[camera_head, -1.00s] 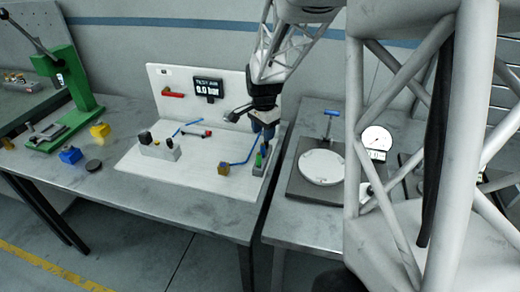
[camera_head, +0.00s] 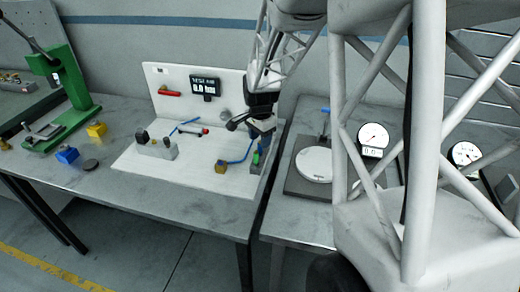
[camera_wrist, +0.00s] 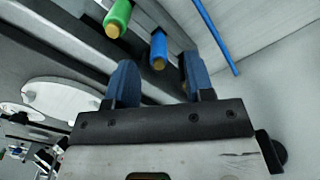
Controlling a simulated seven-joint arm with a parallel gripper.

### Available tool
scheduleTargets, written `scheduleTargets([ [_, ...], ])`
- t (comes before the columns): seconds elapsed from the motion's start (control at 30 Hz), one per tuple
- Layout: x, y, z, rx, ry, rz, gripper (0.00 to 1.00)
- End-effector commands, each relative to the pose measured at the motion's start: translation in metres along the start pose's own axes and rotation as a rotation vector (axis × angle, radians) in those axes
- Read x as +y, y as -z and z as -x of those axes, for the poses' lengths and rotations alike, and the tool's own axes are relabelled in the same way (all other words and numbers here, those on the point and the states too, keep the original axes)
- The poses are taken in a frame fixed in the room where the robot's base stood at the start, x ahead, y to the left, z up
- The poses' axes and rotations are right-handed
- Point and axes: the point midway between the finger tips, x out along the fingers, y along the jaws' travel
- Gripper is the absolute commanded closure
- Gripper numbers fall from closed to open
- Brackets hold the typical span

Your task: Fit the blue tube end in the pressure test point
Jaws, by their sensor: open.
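In the wrist view the two blue fingers of my gripper (camera_wrist: 157,76) are apart. A blue tube end (camera_wrist: 158,48) with a yellow tip shows beyond them, in line with the gap; I cannot tell whether it touches a finger. A thin blue tube (camera_wrist: 215,38) runs past on the right. I cannot tell for sure which fitting is the pressure test point.
A green tube end (camera_wrist: 117,18) with a yellow tip is left of the blue one. The white board (camera_head: 205,181) also bears a grey block (camera_head: 160,150) and a red-ended piece (camera_head: 204,132). A display (camera_head: 205,86) hangs on its upright panel. A round white plate (camera_head: 314,164) stands right.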

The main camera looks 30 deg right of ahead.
Motion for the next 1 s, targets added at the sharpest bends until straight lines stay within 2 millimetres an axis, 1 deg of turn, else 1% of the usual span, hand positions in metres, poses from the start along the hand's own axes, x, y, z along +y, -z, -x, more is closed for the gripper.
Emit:
scheduleTargets([
  [0.2, 0.001, -0.001, -0.026, -0.001, -0.002, 0.0, 0.52],
  [0.4, 0.001, -0.001, -0.041, -0.001, -0.001, 0.0, 0.52],
  [0.97, 0.001, -0.001, -0.042, 0.0, 0.0, 0.0, 0.52],
  [1.0, 0.001, -0.001, -0.042, 0.0, 0.0, 0.0, 0.53],
])
